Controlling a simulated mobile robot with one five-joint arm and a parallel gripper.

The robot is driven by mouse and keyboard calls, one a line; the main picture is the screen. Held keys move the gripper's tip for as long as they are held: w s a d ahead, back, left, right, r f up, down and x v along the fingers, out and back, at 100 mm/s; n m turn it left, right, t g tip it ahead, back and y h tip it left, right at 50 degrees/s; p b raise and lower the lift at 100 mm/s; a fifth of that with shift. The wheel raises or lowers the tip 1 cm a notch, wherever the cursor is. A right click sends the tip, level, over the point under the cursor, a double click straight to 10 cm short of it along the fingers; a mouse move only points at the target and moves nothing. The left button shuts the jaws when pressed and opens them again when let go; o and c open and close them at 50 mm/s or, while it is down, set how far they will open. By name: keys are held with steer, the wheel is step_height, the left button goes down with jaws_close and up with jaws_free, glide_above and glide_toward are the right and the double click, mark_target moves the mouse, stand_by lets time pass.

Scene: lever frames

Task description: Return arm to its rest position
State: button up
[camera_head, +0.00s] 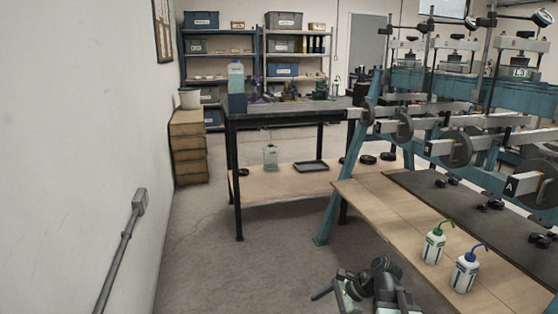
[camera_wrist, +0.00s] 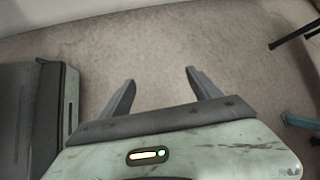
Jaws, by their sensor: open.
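My gripper (camera_wrist: 158,85) shows in the wrist view with its two dark fingers spread apart. It is open, with only bare floor (camera_wrist: 150,45) between and beyond the fingers. In the head view my arm (camera_head: 375,285) is folded low at the bottom, right of the middle, in front of the wooden bench. The gripper's fingers are hard to make out there. Nothing is held.
A wooden bench (camera_head: 365,205) bears a green-capped bottle (camera_head: 433,246) and a blue-capped bottle (camera_head: 465,272), close to the right of my arm. Teal lever frames (camera_head: 440,85) stand behind. A dark-topped table (camera_head: 290,106) stands farther back. Floor (camera_head: 215,260) to the left is clear.

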steer(key=s+a+f+n+g+h, duration=0.1)
steer(key=s+a+f+n+h, duration=0.1)
steer(key=s+a+n+h, duration=0.3)
steer(key=d+f+n+g+h, duration=0.1)
steer(key=d+f+n+h, duration=0.2)
steer(key=d+n, duration=0.7)
step_height(320, 180, up, 39)
steer(key=a+p, duration=0.1)
steer(key=p, duration=3.7)
steer(key=shift+w+a+f+n+p, duration=0.15)
steer(key=shift+a+f+n+p, duration=0.1)
steer(key=shift+n+p, duration=0.15)
